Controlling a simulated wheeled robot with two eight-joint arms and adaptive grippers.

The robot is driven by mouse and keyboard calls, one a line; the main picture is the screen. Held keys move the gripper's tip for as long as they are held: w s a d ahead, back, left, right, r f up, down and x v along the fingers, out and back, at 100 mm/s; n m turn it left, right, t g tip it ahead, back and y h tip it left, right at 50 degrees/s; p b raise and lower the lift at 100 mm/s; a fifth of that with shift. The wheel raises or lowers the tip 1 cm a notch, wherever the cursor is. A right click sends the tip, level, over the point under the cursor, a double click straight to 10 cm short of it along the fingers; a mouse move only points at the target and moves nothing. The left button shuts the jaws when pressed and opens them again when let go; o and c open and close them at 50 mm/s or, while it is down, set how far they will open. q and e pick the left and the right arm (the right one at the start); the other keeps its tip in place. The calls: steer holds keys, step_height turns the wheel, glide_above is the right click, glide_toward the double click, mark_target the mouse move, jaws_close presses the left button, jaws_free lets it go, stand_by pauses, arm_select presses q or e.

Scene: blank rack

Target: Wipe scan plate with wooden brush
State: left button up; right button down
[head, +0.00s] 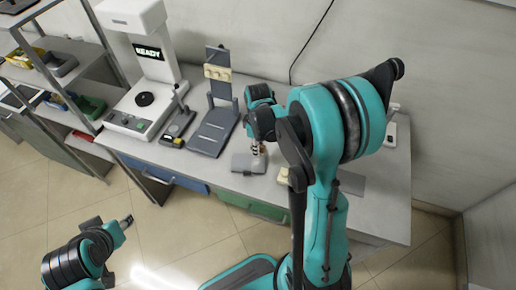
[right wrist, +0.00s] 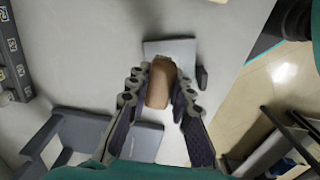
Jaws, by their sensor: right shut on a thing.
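My right gripper (right wrist: 160,88) is shut on the wooden brush (right wrist: 160,80), whose brown body shows between the ridged fingers. In the head view my right gripper (head: 258,143) is partly hidden by my arm and points down at the table. No label marks the scan plate. My left gripper (head: 127,221) is low at the left, away from the table, its jaws unclear.
A white machine (head: 143,62) reading READY, with a black disc (head: 145,99), stands at the table's left. Beside it is a grey stand (head: 212,131) with an upright back. A shelf rack (head: 72,72) is further left. A flat grey plate (head: 350,183) lies right of my arm.

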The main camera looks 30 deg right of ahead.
steer(key=shift+r, duration=0.7)
steer(key=shift+r+p, duration=1.4)
steer(key=shift+r, duration=0.1)
